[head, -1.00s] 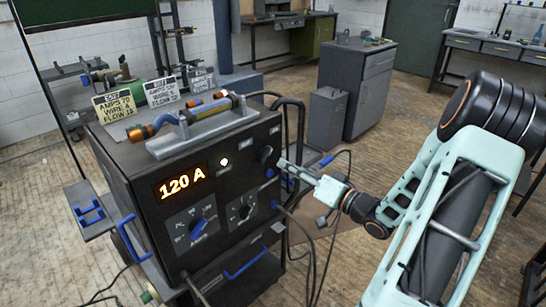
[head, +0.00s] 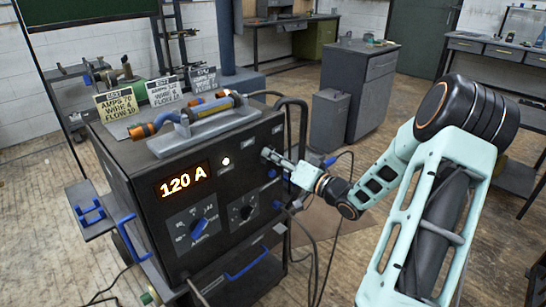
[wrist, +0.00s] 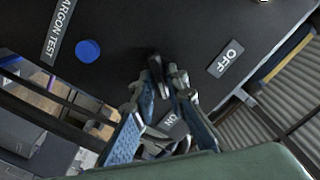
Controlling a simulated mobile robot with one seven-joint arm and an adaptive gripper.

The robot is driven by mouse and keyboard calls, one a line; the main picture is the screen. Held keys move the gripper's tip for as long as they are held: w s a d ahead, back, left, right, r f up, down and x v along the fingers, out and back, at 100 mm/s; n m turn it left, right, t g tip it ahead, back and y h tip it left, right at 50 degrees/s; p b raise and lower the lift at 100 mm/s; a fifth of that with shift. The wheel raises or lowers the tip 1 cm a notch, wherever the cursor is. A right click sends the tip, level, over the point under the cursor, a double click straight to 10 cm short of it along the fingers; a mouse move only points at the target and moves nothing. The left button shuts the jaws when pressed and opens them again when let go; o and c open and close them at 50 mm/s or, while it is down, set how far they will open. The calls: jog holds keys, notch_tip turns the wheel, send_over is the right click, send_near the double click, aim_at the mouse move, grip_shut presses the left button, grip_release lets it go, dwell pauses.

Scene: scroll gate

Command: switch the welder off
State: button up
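The welder (head: 150,232) is a black box with an orange display (head: 182,182) reading 120 A and a lit white lamp (head: 226,161). A dark rotary switch sits at the panel's upper right, mostly hidden by my gripper in the head view. In the wrist view the dark switch handle (wrist: 156,68) shows at my fingertips, with the OFF label (wrist: 225,58) to the right and the ON label (wrist: 172,123) below. My gripper (head: 268,155) is at the switch, its fingers (wrist: 160,78) on either side of the handle. I cannot tell whether they press on it.
Two lower knobs (head: 197,229) (head: 242,208) sit on the panel. A blue button (wrist: 88,51) is beside the ARGON TEST label (wrist: 56,30). Cables (head: 312,240) hang at the welder's right. A torch (head: 188,116) and signs (head: 116,102) are on top.

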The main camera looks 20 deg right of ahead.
grip_shut()
jog(key=shift+n, duration=0.4)
jog(key=shift+s+a+f+n+b, duration=0.1)
jog(key=shift+a+n+b, duration=0.05)
jog(key=shift+n+b, duration=3.2)
jog(key=shift+s+a+f+n+b, duration=0.1)
jog(key=shift+n+b, duration=2.35)
jog(key=shift+n, duration=1.7)
jog(key=shift+r, duration=0.15)
jog(key=o, duration=0.5)
grip_release()
